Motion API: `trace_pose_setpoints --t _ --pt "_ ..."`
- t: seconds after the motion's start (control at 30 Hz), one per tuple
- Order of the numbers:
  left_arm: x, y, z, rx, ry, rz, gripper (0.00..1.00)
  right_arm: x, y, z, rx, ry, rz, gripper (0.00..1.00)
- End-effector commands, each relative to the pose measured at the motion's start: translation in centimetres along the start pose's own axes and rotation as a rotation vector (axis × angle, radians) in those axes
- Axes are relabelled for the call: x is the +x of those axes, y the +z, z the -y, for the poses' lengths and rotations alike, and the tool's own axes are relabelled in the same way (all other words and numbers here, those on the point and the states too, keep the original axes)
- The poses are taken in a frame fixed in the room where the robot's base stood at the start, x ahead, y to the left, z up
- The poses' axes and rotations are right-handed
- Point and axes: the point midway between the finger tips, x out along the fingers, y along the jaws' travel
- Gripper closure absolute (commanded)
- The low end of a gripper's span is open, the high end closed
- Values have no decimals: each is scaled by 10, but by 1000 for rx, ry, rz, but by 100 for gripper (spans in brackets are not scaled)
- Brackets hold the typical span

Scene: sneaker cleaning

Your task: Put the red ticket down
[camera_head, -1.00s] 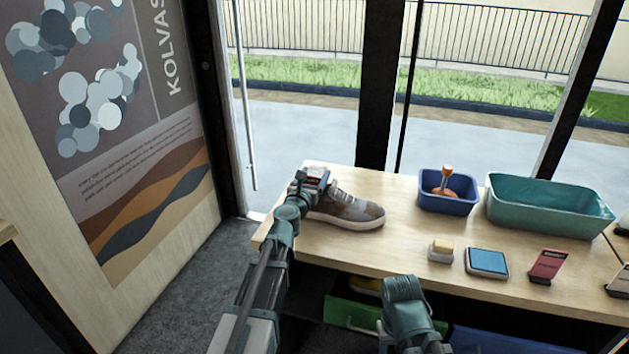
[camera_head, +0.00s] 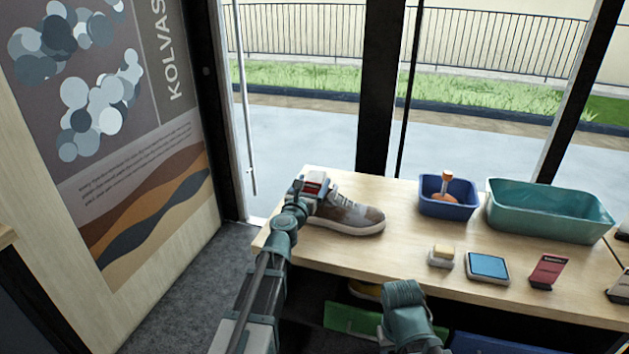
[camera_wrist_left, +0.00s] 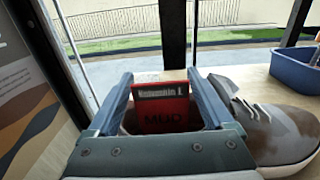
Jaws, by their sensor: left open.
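The red ticket (camera_wrist_left: 160,112), with a dark strip along its top and the word MUD, stands upright between the fingers of my left gripper (camera_wrist_left: 164,92) in the left wrist view. The fingers are spread, with a gap on each side of the ticket. In the head view, my left gripper (camera_head: 312,190) is at the table's left end, and red of the ticket (camera_head: 314,186) shows there. The ticket's foot is hidden. A grey-brown sneaker (camera_head: 350,215) stands just right of the gripper. My right gripper's fingers do not show.
The wooden table (camera_head: 405,243) also holds a blue bin (camera_head: 450,208) with an orange-handled tool, a teal tub (camera_head: 545,215), a sponge block (camera_head: 442,255), a blue pad (camera_head: 488,266) and another reddish card (camera_head: 547,271). The table's middle is clear.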

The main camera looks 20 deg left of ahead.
Motion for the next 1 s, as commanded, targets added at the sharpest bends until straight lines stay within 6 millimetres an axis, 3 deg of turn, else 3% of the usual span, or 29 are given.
trace_pose_setpoints --t 0.3,0.5,1.0 --pt "-70 0 1 0 0 0 14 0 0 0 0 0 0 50" --pt "-96 0 0 0 1 0 14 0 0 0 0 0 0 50" --pt "-100 0 0 0 0 0 14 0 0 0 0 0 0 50"
